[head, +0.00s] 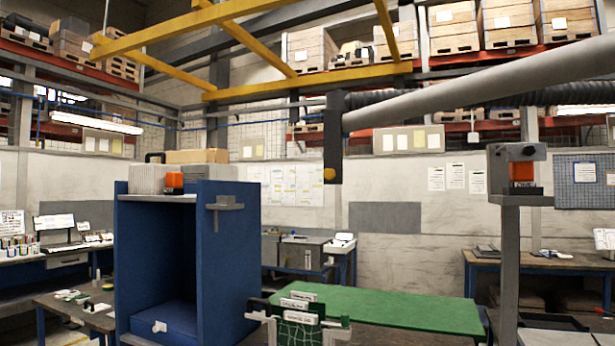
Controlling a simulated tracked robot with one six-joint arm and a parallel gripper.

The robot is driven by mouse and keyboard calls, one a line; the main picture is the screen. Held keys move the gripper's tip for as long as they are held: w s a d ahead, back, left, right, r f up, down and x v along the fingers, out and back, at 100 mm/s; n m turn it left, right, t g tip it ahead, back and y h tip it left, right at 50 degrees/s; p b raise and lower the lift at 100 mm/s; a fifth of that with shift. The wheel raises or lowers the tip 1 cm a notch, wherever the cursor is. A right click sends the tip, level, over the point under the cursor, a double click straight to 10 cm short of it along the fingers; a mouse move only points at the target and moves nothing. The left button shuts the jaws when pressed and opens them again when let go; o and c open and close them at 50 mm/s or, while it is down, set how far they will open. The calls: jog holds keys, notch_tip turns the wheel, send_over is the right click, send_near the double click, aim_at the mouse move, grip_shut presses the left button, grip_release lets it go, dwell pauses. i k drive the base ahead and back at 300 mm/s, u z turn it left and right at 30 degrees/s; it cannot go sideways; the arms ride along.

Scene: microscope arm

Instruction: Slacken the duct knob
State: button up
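A small round yellow-orange knob (329,174) sits near the lower end of a dark vertical bracket (334,130). The bracket hangs at the left end of a thick pale grey tube (480,88) that enters from the upper right. A black ribbed duct hose (395,97) runs behind the tube. I take this knob for the duct knob, but no readable label confirms it. How tight it is cannot be told. I cannot make out my gripper anywhere in the head view.
A blue open-fronted cabinet (222,250) stands at left. A green-topped table (400,309) is in front, with a labelled holder (300,331) near its left end. A grey post (509,262) with a boxed head stands at right. Yellow beams (310,80) cross overhead. Space below the bracket looks clear.

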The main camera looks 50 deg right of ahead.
aim_at(329, 174)
jog(key=z, duration=0.1)
jog(key=i, duration=1.5)
jog(key=z, duration=1.25)
jog(key=i, duration=0.9)
jog(key=z, duration=0.55)
